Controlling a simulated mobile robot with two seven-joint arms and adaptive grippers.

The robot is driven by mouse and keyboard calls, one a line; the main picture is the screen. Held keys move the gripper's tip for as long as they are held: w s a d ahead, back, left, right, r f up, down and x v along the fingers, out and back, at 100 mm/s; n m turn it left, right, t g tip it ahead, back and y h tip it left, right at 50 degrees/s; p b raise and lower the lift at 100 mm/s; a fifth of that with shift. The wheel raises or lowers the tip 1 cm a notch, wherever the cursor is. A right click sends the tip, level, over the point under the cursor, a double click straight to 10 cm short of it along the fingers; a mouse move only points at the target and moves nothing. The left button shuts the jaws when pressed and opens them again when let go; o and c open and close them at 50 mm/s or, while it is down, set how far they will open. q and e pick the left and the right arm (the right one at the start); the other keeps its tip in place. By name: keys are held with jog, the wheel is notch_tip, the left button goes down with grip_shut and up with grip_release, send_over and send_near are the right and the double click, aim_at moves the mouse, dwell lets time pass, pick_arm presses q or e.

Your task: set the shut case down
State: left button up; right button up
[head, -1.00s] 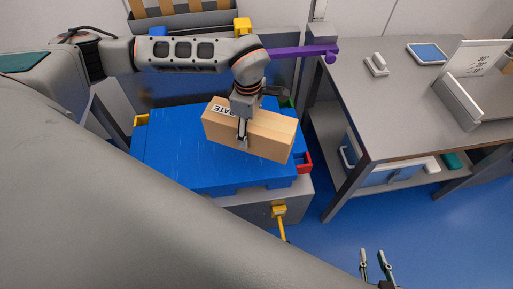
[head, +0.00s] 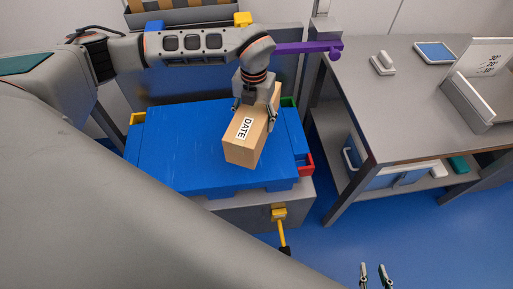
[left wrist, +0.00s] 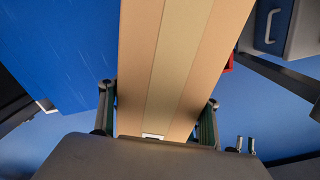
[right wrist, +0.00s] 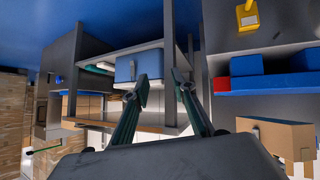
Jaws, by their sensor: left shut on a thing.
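The case is over the right part of a large blue lid (head: 185,150). In the right wrist view, which looks upside down, the case (right wrist: 275,136) appears apart from the blue surface. My right gripper (head: 375,276) is open and empty, low at the front; its fingers stand apart in the right wrist view (right wrist: 161,80).
The blue lid is bare left of the case. Red (head: 305,166) and yellow (head: 138,119) parts show at its edges. A grey bench (head: 390,110) stands to the right, with a blue-and-white box (head: 385,175) on its lower shelf. A yellow-handled lever (head: 281,222) sticks out in front.

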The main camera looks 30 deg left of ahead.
pick_arm(q)
jog(key=n, duration=0.1)
jog(key=w+n, duration=0.1)
jog(key=n, duration=0.2)
jog(key=shift+w+a+f+n+b, duration=0.1)
jog(key=shift+w+f+n+b, duration=0.1)
jog(key=shift+f+n+b, duration=0.15)
jog(key=shift+f+n, duration=0.1)
jog(key=shift+n, duration=0.25)
notch_tip(320, 180, down, 4)
jog(key=shift+f+b, duration=0.1)
jog(key=shift+b, duration=0.45)
jog(key=shift+f, duration=0.25)
jog(key=shift+w+f, duration=0.1)
jog(key=shift+f, duration=0.3)
notch_tip(320, 180, down, 4)
jog(key=shift+r+b, duration=0.25)
jog(key=shift+b, duration=0.45)
jog(key=shift+f, duration=0.4)
pick_arm(e)
jog(key=shift+w+a+f, duration=0.2)
jog(key=shift+w+a, duration=0.1)
jog(key=shift+w, duration=0.2)
